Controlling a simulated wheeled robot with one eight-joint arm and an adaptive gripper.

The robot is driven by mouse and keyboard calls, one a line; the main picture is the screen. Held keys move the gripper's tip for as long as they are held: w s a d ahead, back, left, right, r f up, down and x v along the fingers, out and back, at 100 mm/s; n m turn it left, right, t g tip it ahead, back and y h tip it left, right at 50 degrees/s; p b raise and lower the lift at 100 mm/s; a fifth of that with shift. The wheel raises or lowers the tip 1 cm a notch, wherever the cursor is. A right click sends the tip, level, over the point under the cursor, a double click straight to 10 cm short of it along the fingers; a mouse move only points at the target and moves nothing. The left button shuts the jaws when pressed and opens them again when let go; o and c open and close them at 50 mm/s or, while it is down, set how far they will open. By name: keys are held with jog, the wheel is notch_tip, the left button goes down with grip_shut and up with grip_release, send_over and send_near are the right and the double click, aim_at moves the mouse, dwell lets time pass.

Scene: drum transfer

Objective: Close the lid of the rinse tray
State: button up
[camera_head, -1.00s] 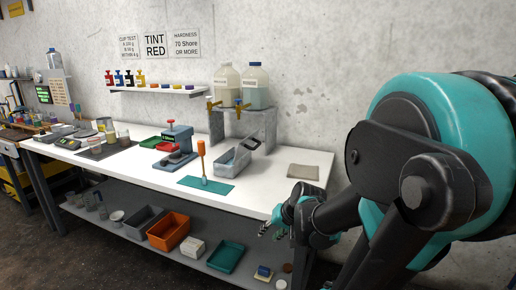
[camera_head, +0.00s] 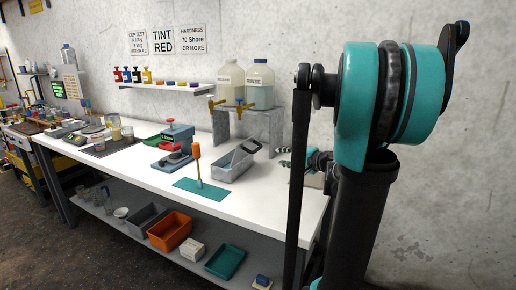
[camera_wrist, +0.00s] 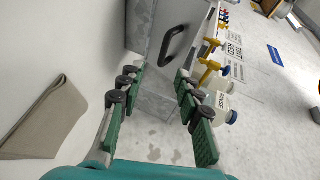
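The rinse tray (camera_head: 228,172) is a grey bin on the white bench, in front of the stand with the jugs. Its lid (camera_wrist: 182,22) is a grey panel with a black handle (camera_wrist: 172,43), which also shows in the head view (camera_head: 251,146). The lid stands tilted up at the tray's right end, so the tray is open. My gripper (camera_head: 284,157) is right of the tray and lid, above the bench. In the wrist view my gripper (camera_wrist: 156,88) has its fingers spread and empty, with the handle ahead of them and apart from them.
The concrete stand (camera_head: 262,128) carries two jugs (camera_head: 259,84) with yellow taps behind the tray. An orange-handled tool (camera_head: 197,164) stands upright on a teal mat (camera_head: 203,191) at the tray's left. A folded cloth (camera_wrist: 42,120) lies on the bench near my gripper.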

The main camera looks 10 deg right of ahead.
aim_at(257, 150)
jog(key=x, duration=0.5)
jog(key=r+x, duration=0.1)
jog(key=x, duration=0.5)
jog(key=w+d+x, duration=0.1)
jog(key=x, duration=0.5)
jog(key=shift+w+a+r, duration=0.1)
jog(key=shift+w+a, duration=0.05)
jog(key=shift+w, duration=0.05)
grip_shut()
